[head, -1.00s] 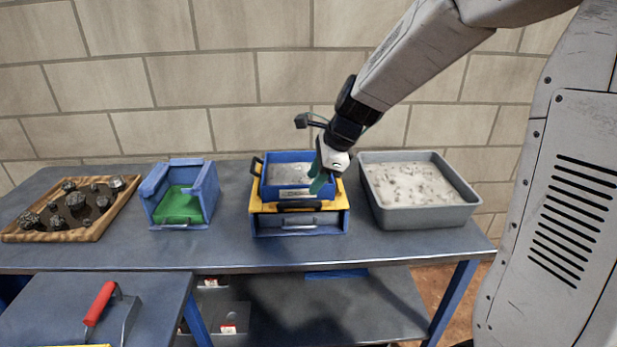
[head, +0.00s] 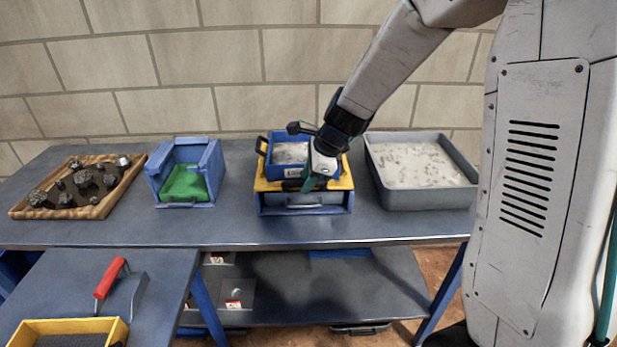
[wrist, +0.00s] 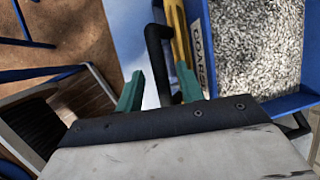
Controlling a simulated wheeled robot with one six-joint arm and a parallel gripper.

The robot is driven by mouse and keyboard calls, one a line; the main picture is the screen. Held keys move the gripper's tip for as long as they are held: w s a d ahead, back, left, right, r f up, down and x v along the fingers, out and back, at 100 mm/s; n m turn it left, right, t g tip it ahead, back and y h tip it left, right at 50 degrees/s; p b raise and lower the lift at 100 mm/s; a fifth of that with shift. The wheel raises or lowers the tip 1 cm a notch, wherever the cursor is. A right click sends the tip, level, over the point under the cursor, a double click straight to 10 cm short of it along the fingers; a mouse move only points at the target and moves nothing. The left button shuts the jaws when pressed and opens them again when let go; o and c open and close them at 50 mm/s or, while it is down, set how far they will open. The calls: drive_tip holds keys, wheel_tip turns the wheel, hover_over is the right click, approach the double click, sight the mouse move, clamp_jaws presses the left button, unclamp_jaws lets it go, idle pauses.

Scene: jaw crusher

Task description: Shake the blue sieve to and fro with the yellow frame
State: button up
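The blue sieve (head: 257,163), labelled COARSE and holding pale grit, sits on the yellow frame (head: 345,180), above a blue box with a drawer (head: 310,208). The grit shows well in the wrist view (wrist: 255,45). My gripper (head: 313,183) is at the front right of the sieve, pointing down. In the wrist view its green fingers (wrist: 158,92) are apart. A black handle (wrist: 158,55) beside the yellow frame appears between them; I cannot tell whether they touch it. My gripper partly hides the sieve's front right.
A grey tray of pale material (head: 450,197) stands close on the right. A blue box with a green insert (head: 163,190) and a wooden tray of dark rocks (head: 97,210) are on the left. A red-handled tool (head: 110,278) and a yellow tray (head: 35,327) are on the nearer table.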

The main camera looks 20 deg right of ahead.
clamp_jaws()
drive_tip(key=w, duration=0.1)
drive_tip(key=w+d, duration=0.1)
drive_tip(key=w, duration=0.3)
drive_tip(key=shift+w+d, duration=0.25)
drive_tip(key=shift+d, duration=0.15)
unclamp_jaws()
drive_tip(key=v, duration=0.8)
drive_tip(key=shift+f, duration=0.1)
